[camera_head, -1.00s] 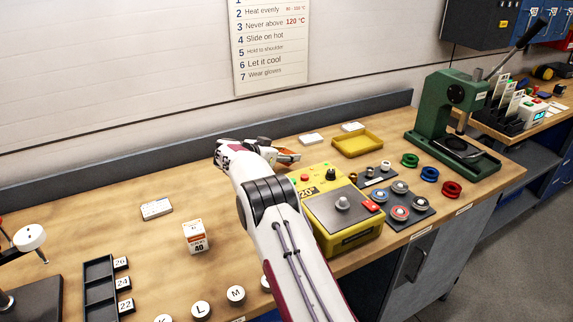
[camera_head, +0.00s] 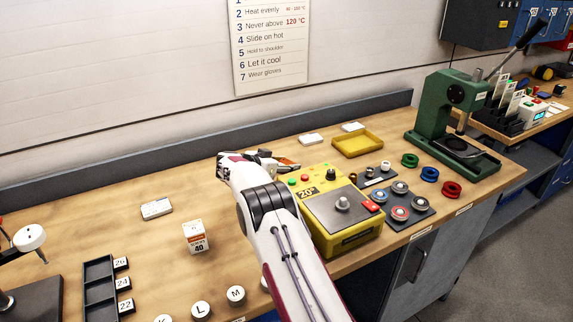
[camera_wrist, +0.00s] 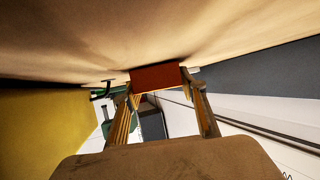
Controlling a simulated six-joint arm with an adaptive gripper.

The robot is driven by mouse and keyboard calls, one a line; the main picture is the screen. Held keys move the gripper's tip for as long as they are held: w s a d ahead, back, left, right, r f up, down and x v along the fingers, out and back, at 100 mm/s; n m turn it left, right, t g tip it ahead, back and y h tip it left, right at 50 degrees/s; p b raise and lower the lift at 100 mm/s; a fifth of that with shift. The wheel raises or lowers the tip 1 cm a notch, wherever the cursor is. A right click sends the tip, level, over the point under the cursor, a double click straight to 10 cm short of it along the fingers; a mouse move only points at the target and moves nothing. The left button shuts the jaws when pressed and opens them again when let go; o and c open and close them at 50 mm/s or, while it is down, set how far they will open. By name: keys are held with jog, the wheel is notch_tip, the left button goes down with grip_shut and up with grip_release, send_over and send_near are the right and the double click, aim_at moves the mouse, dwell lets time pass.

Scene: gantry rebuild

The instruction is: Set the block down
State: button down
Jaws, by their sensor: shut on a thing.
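The block (camera_wrist: 155,78) is a small red-orange piece between my fingertips in the wrist view. My gripper (camera_head: 280,164) is shut on it, low over the wooden bench behind the yellow heater box. In the head view only a little of the block (camera_head: 288,167) shows past my gripper. In the wrist view the bench top (camera_wrist: 130,35) fills the upper part, close beside the block. I cannot tell whether the block touches it.
The yellow heater box (camera_head: 352,240) stands just in front of my gripper. A yellow tray (camera_head: 358,147) and two white labels lie behind and to the right. The green press (camera_head: 455,115) is at the far right.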

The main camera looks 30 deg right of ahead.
dwell(0.3)
jog(key=c, duration=1.2)
grip_release()
jog(key=shift+f, duration=0.1)
jog(key=shift+s+a+r, duration=0.15)
jog(key=shift+a+r, duration=0.25)
jog(key=shift+a, duration=0.05)
jog(key=v, duration=1.1)
